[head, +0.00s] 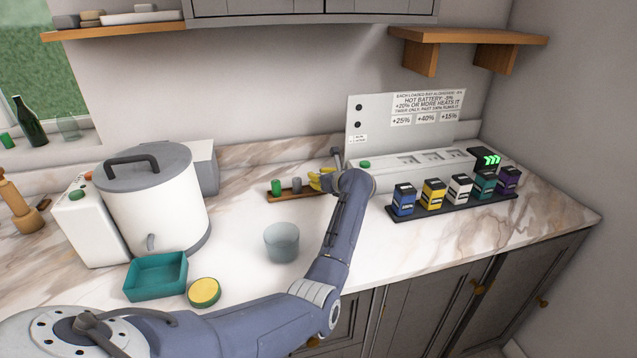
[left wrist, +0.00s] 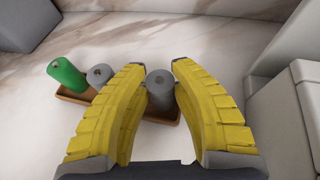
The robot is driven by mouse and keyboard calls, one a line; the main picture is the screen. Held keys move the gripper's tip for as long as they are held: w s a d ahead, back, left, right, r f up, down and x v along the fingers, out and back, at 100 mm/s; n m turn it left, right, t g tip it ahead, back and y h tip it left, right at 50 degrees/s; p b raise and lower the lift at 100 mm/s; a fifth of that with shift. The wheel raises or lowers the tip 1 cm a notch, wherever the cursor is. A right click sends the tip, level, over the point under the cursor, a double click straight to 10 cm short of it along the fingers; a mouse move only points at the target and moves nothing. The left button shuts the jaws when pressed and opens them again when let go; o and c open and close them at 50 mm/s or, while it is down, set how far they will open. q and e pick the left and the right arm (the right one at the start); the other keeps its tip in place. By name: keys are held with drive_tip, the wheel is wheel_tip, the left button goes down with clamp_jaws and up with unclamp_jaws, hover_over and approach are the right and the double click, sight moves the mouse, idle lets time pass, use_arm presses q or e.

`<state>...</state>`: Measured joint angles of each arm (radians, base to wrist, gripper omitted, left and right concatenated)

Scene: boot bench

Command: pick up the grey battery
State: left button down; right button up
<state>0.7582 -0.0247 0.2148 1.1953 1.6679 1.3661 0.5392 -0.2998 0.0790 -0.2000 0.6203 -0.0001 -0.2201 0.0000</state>
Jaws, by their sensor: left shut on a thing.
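A small brown wooden tray (head: 284,195) stands on the marble counter. A green battery (head: 276,187) and a grey battery (head: 297,184) stand in it. In the left wrist view, the green battery (left wrist: 66,75) and this grey battery (left wrist: 98,75) are left of my fingers. A second grey battery (left wrist: 160,88) is between the yellow fingers of my left gripper (left wrist: 158,82), which is shut on it, at the tray's right end. In the head view my left gripper (head: 320,180) hides that battery. I cannot tell whether it still touches the tray. My right gripper is not in view.
A long white unit (head: 430,170) with slots stands to the right, before a sign. A dark rack (head: 450,204) holds several coloured blocks. A glass cup (head: 281,243), teal tray (head: 156,277), yellow-topped round (head: 204,291) and large pot (head: 152,205) are left of my forearm.

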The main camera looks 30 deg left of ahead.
use_arm(q)
wheel_tip(320, 180, up, 20)
idle(0.8)
